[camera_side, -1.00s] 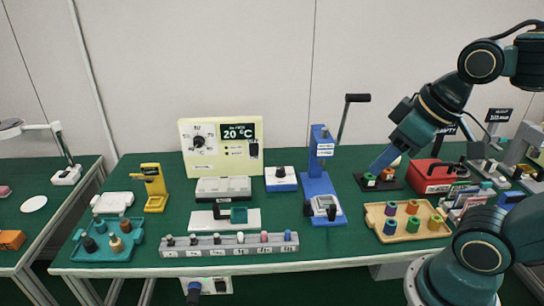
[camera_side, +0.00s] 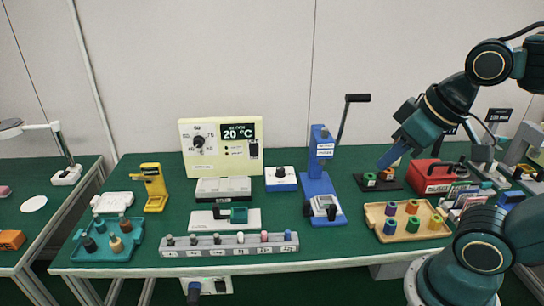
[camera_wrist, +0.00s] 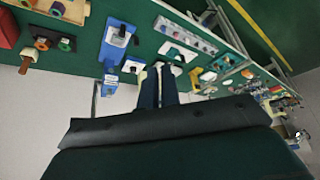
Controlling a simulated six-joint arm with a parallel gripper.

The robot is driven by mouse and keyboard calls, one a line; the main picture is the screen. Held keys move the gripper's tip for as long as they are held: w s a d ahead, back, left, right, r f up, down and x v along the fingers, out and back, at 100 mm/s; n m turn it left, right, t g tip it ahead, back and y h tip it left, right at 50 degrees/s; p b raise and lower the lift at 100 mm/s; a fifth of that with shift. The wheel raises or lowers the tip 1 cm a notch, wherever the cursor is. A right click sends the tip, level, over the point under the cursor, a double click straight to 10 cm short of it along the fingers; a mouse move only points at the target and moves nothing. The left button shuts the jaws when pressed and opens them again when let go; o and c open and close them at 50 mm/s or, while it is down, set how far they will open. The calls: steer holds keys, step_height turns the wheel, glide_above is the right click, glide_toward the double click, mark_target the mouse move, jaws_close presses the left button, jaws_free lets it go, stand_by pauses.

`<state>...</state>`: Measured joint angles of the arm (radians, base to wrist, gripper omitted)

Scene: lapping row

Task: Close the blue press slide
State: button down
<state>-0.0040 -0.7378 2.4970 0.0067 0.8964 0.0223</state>
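The blue press (camera_side: 318,187) stands on the green table near the middle in the side view, with a raised black-handled lever (camera_side: 345,115). A grey block with a dark knob (camera_side: 323,206) sits at the front of its base; I cannot tell how far the slide is out. The press also shows in the wrist view (camera_wrist: 113,48). My gripper (camera_side: 384,163) hangs in the air to the right of the press, apart from it. In the wrist view its two dark blue fingers (camera_wrist: 159,70) lie close together, and their exact gap is unclear. I see nothing held.
A wooden tray (camera_side: 374,222) with several coloured spools lies right of the press. A black stand (camera_side: 392,185) with spools and a red box (camera_side: 432,178) lie behind it. A white block with a dark knob (camera_side: 281,184) stands left of the press, and a grey numbered rack (camera_side: 200,250) is in front.

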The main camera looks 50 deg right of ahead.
steer(key=w+f+m+g+h, duration=0.3)
steer(key=w+f+m, duration=0.6)
steer(key=w+m, duration=0.4)
steer(key=w+f+m+g+h, duration=0.1)
steer(key=w+f+m+h, duration=0.3)
steer(key=f+m, duration=0.8)
steer(key=shift+w+f+m+g, duration=0.3)
steer(key=shift+w+f+g, duration=0.15)
steer(key=shift+f, duration=0.6)
steer(key=x, duration=1)
steer(key=shift+d+r, duration=0.1)
steer(key=shift+r, duration=0.05)
steer(key=shift+w+d, duration=0.75)
steer(key=shift+w, duration=0.05)
steer(key=shift+w+d, duration=0.65)
